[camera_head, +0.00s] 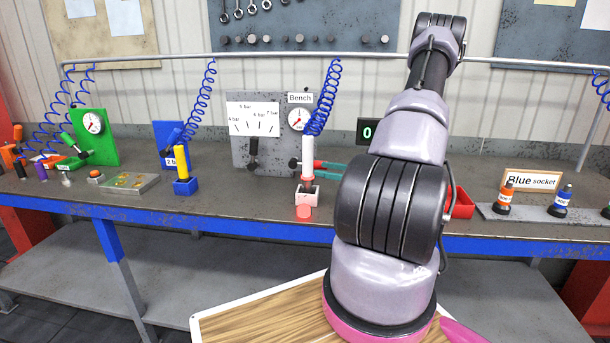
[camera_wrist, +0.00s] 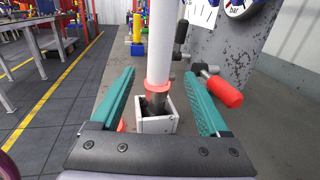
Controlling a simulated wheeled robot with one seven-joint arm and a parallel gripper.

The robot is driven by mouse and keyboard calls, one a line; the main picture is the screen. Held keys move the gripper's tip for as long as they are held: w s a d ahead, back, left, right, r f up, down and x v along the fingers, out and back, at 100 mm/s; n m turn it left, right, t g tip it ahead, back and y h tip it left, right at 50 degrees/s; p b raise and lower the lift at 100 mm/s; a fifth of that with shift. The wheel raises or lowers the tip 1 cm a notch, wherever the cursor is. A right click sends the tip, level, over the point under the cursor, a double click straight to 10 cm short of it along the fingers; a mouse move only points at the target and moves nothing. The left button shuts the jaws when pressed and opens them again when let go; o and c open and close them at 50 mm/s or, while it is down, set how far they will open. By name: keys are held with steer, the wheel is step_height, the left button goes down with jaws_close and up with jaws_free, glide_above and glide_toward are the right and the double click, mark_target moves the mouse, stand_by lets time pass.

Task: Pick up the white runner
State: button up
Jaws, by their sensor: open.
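The white runner (camera_head: 308,152) stands upright in a small white holder (camera_head: 306,194) on the bench, below a blue coiled hose. In the wrist view the white runner (camera_wrist: 160,45) rises from the white holder (camera_wrist: 155,125), with a red ring and a dark lower end. My gripper (camera_head: 318,167) reaches in from the right at the runner. In the wrist view my gripper (camera_wrist: 158,80) is open, with one teal finger on each side of the runner. I see gaps between the fingers and the runner.
A grey panel (camera_head: 267,125) with a gauge stands close behind the runner. A red-tipped lever (camera_wrist: 222,92) juts out near the right finger. A red piece (camera_head: 304,211) is at the bench's front edge. A yellow runner (camera_head: 181,160) stands in a blue holder to the left.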

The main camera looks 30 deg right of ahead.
steer(key=x, duration=0.9)
steer(key=shift+w+a+r, duration=0.15)
steer(key=shift+a+r, duration=0.05)
jaws_close()
stand_by(1.2)
